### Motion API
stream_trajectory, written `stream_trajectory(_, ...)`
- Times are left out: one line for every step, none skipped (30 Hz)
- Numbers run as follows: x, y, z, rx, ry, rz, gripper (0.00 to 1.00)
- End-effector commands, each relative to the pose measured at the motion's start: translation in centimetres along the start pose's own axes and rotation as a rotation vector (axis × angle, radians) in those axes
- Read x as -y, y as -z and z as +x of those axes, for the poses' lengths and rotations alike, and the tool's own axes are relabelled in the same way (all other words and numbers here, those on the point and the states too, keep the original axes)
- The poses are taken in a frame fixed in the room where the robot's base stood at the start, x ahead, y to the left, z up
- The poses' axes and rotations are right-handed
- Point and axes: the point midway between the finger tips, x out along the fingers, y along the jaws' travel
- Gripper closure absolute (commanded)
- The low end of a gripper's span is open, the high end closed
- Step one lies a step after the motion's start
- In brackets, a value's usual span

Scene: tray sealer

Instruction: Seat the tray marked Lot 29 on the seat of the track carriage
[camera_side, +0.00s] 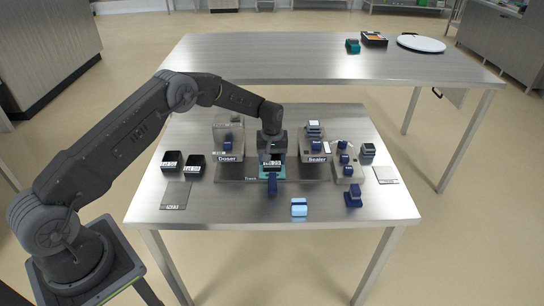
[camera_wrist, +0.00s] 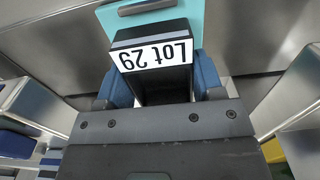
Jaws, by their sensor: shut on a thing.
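The Lot 29 tray (camera_wrist: 152,56) is a black tray with a white label, upside down in the wrist view. My gripper (camera_wrist: 163,85) is shut on it, with blue fingers on both sides. In the side view, my gripper (camera_side: 271,153) points down over the middle of the track, and the tray's label (camera_side: 271,162) shows just below it. The teal carriage seat (camera_side: 263,173) is under and around the tray; it also shows beyond the tray in the wrist view (camera_wrist: 185,12). Whether the tray touches the seat is hidden. A blue handle-like part (camera_side: 272,184) is in front.
The doser (camera_side: 228,138) is left of my gripper and the sealer (camera_side: 314,143) right. Two black labelled trays (camera_side: 183,162) stand at the left. A blue-knobbed panel (camera_side: 347,165) and a dark item (camera_side: 367,149) are at the right. A light-blue block (camera_side: 299,207) lies in front.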

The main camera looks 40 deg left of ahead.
Motion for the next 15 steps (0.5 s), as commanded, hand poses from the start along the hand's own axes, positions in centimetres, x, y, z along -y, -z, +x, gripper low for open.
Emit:
stream_trajectory(-0.02, 0.02, -0.02, -0.001, -0.001, 0.0, 0.64)
stream_trajectory(-0.01, 0.02, -0.02, -0.001, 0.0, 0.0, 0.64)
stream_trajectory(-0.01, 0.02, -0.02, -0.001, 0.0, 0.0, 0.64)
stream_trajectory(-0.01, 0.02, -0.02, 0.0, 0.0, 0.0, 0.64)
stream_trajectory(-0.01, 0.02, -0.03, -0.001, 0.0, 0.0, 0.64)
stream_trajectory(-0.01, 0.02, -0.02, 0.0, 0.0, 0.0, 0.64)
stream_trajectory(-0.01, 0.02, -0.01, 0.0, 0.0, 0.0, 0.64)
stream_trajectory(-0.01, 0.01, 0.01, 0.0, 0.0, 0.0, 0.64)
stream_trajectory(-0.01, 0.01, 0.04, 0.0, 0.0, 0.0, 0.64)
stream_trajectory(-0.01, 0.01, 0.08, 0.0, 0.0, 0.0, 0.64)
stream_trajectory(0.0, 0.01, 0.12, 0.0, 0.0, 0.0, 0.64)
stream_trajectory(0.0, 0.0, 0.19, 0.0, 0.0, 0.0, 0.64)
stream_trajectory(0.0, 0.0, 0.23, 0.0, 0.0, 0.0, 0.64)
stream_trajectory(0.0, 0.0, 0.28, 0.0, 0.0, 0.0, 0.64)
stream_trajectory(0.0, 0.0, 0.34, 0.0, 0.0, 0.0, 0.64)
